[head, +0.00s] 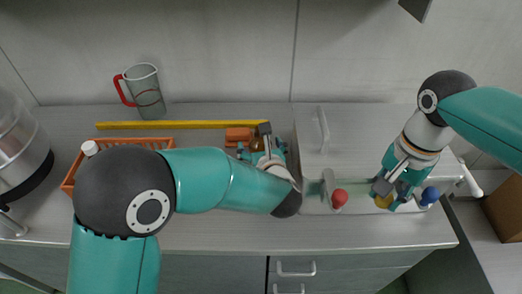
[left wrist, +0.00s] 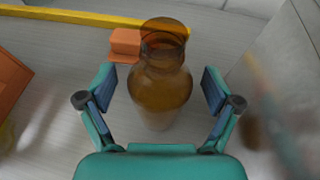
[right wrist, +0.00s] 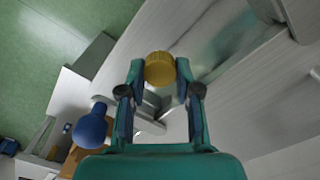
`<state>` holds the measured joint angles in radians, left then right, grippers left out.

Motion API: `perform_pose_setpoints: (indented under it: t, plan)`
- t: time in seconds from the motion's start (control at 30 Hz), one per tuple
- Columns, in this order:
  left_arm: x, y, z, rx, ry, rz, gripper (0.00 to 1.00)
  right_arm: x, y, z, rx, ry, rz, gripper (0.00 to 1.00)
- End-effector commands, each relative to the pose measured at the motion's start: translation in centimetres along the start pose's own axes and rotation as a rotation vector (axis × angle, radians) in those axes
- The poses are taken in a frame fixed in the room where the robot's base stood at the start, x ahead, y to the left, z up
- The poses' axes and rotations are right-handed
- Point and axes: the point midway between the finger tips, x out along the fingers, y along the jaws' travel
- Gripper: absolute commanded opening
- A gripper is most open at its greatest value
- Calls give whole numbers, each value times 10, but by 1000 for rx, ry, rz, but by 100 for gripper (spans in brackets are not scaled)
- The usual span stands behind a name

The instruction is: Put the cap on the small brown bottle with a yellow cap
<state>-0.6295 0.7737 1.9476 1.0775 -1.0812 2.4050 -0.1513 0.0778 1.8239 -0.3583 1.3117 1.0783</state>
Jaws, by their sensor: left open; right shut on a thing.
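The small brown bottle (left wrist: 160,85) stands upright with an open, uncapped neck in the left wrist view. In the head view it is mostly hidden behind my left gripper (head: 266,143). My left gripper (left wrist: 158,95) is open, with one finger on each side of the bottle and a visible gap to both sides. The yellow cap (right wrist: 160,68) is held between the fingertips of my right gripper (right wrist: 160,80), which is shut on it. In the head view, the cap (head: 383,200) shows below my right gripper (head: 384,190), at the right of the counter, well away from the bottle.
An orange block (head: 238,134) lies beside the bottle, before a yellow bar (head: 180,125). An orange crate (head: 150,143) and a red-handled jug (head: 146,92) are at left. A red knob (head: 340,197) and a blue knob (head: 430,194) flank my right gripper. A pale boxy unit (head: 360,125) stands behind.

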Motion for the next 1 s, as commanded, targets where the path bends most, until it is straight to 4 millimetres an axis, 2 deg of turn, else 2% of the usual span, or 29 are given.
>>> perform_pose_setpoints:
  t: [0.23, 0.73, 1.0]
  plan:
    - [0, 0, 0, 0, 0, 0, 90, 0, 0, 0, 0, 0, 0, 20]
    - [-1, -1, 0, 0, 0, -1, 7, 0, 1, 0, 1, 0, 0, 20]
    - [-1, -1, 1, -1, -3, -2, 6, 0, 1, 0, 2, 0, 0, 20]
